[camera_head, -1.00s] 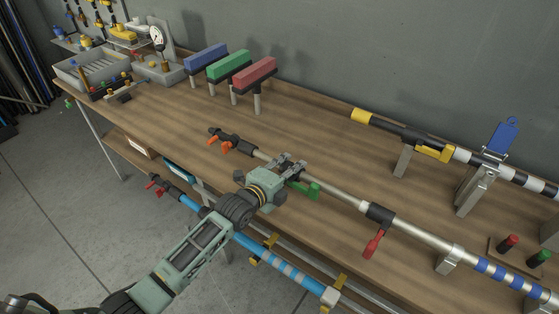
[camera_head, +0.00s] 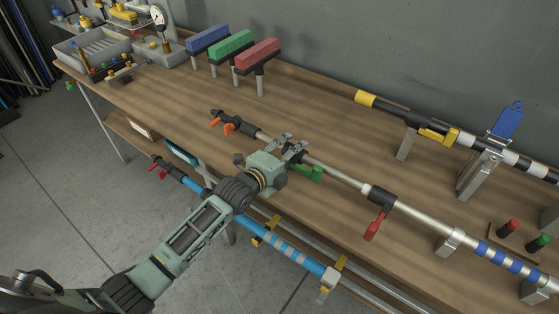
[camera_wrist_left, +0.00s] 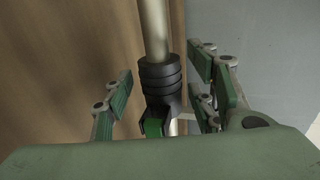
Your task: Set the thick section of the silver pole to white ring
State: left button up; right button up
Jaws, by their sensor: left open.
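The silver pole (camera_head: 335,173) lies slanting along the front of the bench in supports. It has clamps with orange (camera_head: 228,126), green (camera_head: 315,173) and red (camera_head: 374,226) levers. Its thick section (camera_head: 428,218) lies beyond the red lever, toward the lower right, with several blue rings (camera_head: 497,255). My left gripper (camera_head: 289,148) is open at the green-lever clamp. In the left wrist view, the pole (camera_wrist_left: 155,28) and black clamp collar (camera_wrist_left: 160,78) lie between the spread fingers; the green lever (camera_wrist_left: 154,127) is partly hidden.
A black-and-white pole (camera_head: 387,119) with a yellow end rests on stands behind. A blue pole (camera_head: 222,208) hangs below the front edge. Red and green caps (camera_head: 508,228) stand at right. Three coloured blocks (camera_head: 230,44) stand at the back. The bench middle is clear.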

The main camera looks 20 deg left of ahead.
pick_arm(q)
jog(key=v, duration=1.1)
jog(key=shift+s, duration=0.1)
